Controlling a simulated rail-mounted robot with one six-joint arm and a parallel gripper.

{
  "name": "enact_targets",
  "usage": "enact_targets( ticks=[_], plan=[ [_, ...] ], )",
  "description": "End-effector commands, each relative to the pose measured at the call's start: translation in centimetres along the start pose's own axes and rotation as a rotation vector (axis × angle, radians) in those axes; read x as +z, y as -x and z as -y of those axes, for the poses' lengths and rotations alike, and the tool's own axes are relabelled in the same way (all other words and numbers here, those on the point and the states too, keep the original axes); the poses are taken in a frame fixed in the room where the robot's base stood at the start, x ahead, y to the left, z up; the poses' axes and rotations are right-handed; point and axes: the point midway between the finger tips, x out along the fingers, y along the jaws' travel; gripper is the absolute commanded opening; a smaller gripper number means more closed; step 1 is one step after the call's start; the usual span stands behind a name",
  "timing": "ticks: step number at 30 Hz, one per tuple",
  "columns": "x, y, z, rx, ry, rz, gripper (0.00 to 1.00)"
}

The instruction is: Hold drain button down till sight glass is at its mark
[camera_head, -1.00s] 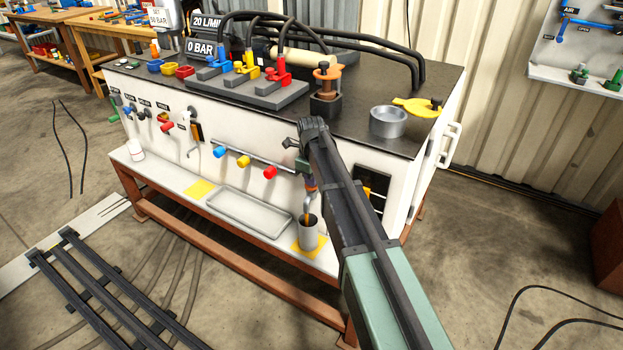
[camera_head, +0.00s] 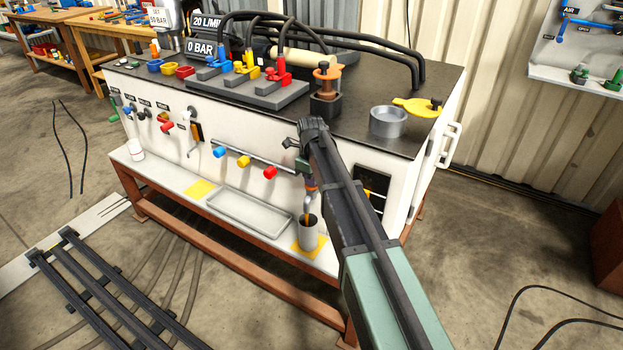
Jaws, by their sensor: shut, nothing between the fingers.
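My arm reaches up from the lower right to the front of the white cabinet. My gripper (camera_head: 293,146) is at the cabinet's front face, small and partly hidden by my own wrist; it is shut with nothing in it. The drain button cannot be made out; my arm covers that part of the panel. Below, a bent spout (camera_head: 309,202) hangs over a grey cup (camera_head: 308,236), with amber liquid at its mouth. A dark panel (camera_head: 376,183) right of my arm has a yellow patch and may be the sight glass; its level and mark cannot be read.
The cup stands on a yellow square on the white ledge, beside a shallow tray (camera_head: 249,211). Blue, yellow and red knobs (camera_head: 243,161) stick out left of my gripper. A round metal dish (camera_head: 388,121) and a yellow-handled part (camera_head: 417,106) are on the dark top.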

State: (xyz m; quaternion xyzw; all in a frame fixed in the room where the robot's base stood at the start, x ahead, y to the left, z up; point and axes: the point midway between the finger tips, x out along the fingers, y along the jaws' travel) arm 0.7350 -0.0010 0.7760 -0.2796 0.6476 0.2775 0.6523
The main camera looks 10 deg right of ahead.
Motion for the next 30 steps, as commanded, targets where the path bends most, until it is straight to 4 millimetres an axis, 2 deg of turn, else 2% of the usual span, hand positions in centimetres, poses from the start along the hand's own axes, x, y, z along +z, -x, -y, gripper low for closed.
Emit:
enact_targets(
  ticks=[9,14,17,27,30],
  plan=[
    [-0.3,-0.2,-0.4,0.007,-0.001,-0.005,0.0],
    [-0.3,1.2,-0.4,0.006,-0.001,-0.005,0.0],
    [-0.3,3.2,-0.3,0.003,-0.001,-0.002,0.0],
    [-0.2,11.9,-0.2,-0.002,-0.002,0.002,0.0],
    [-0.2,13.7,-0.1,-0.003,-0.001,0.002,0.0]
  ],
)
